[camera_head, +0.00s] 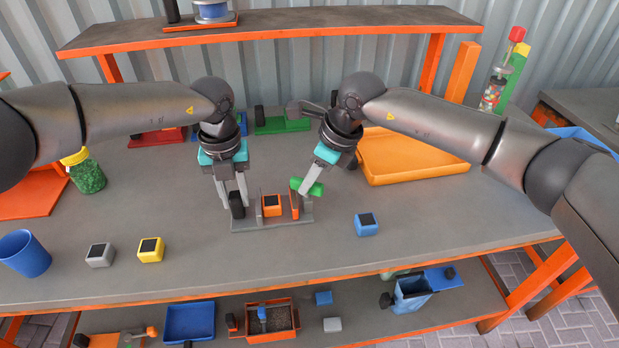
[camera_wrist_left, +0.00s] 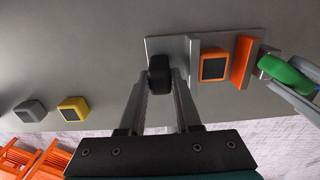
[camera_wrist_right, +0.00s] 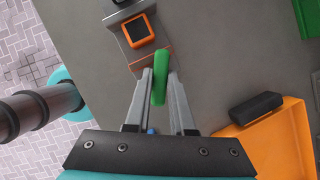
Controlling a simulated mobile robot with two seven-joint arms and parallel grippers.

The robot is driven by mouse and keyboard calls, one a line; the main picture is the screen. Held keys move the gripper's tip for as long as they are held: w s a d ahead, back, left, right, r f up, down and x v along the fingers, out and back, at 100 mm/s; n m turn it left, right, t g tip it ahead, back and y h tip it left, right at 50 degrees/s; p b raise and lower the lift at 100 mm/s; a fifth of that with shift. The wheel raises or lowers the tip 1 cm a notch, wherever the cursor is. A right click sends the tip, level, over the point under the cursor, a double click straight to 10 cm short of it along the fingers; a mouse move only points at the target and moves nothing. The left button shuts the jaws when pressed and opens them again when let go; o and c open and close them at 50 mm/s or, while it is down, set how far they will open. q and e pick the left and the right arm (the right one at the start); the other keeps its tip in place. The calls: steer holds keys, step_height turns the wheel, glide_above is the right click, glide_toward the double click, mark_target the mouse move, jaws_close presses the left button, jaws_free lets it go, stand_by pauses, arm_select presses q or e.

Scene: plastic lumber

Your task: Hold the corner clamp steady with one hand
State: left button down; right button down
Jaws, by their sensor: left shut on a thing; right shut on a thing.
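The corner clamp's grey base plate (camera_head: 268,225) lies flat on the workbench. An orange block with a dark top (camera_head: 272,207) sits between its jaws, with an orange jaw plate (camera_head: 294,204) to its right. My left gripper (camera_head: 235,200) is shut on the black knob (camera_wrist_left: 159,76) at the clamp's left end. My right gripper (camera_head: 303,189) is shut on the green handle (camera_wrist_right: 160,78) at the clamp's right end. The block also shows in the left wrist view (camera_wrist_left: 213,66). The fingers hide parts of the knob and handle.
A blue block (camera_head: 366,226) lies right of the clamp; grey (camera_head: 100,256) and yellow (camera_head: 151,250) blocks lie left. A blue cup (camera_head: 25,254) and green jar (camera_head: 86,175) stand far left. An orange tray (camera_head: 405,158) lies behind right. The bench's front strip is mostly clear.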

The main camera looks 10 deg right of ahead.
steer(key=c, duration=0.8)
jaws_free()
steer(key=shift+o, duration=0.2)
steer(key=v, duration=1.2)
arm_select(q)
steer(key=c, duration=0.5)
jaws_free()
